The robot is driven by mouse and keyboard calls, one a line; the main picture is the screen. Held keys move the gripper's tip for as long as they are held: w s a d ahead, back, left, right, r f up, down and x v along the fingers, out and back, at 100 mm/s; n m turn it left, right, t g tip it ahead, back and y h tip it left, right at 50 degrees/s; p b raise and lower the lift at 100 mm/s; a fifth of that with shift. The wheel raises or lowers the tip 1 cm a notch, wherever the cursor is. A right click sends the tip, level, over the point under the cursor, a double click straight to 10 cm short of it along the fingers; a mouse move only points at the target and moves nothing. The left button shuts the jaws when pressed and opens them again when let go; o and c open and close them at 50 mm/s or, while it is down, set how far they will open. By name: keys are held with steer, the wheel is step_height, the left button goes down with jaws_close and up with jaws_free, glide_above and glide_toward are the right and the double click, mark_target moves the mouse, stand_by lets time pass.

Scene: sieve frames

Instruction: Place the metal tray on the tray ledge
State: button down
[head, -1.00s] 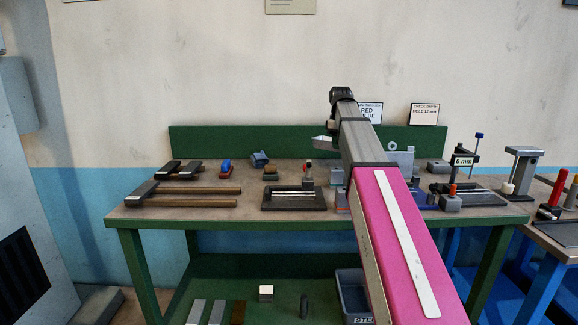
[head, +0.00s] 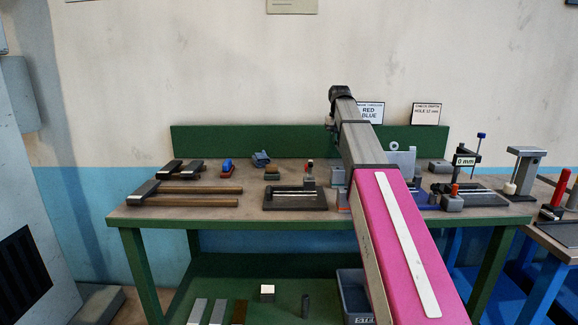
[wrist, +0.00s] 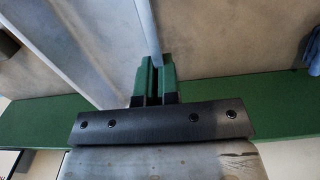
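My gripper (wrist: 156,82) shows in the wrist view with its two green fingers close together. A thin blue-grey rim (wrist: 147,30) runs down between the fingertips and looks pinched there. It seems to be the edge of the metal tray, whose pale grey face (wrist: 95,45) spreads to the left, up to a thin light line. In the head view my arm stretches over the bench, and its far end hides the fingers and the tray. I cannot pick out the tray ledge for certain in either view.
A workbench (head: 240,214) with a green back board (head: 240,141) stands ahead. Hammers (head: 200,190) lie at its left, and a dark flat fixture (head: 285,206) sits mid-bench. A gauge stand (head: 464,162) is at the right. A lower shelf (head: 215,285) holds metal bars and a bin (head: 353,292).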

steer(key=s+a+n, duration=0.1)
steer(key=n, duration=0.1)
steer(key=n+t, duration=0.1)
steer(key=n, duration=1)
glide_above(319, 178)
steer(key=shift+s+f, duration=0.2)
steer(key=shift+f, duration=2.25)
steer(key=shift+s+f, duration=0.2)
steer(key=shift+f, duration=2.25)
steer(key=shift+f, duration=0.1)
steer(key=c, duration=1.6)
jaws_free()
steer(key=shift+f, duration=0.1)
steer(key=shift+c, duration=0.2)
steer(key=shift+o, duration=1.4)
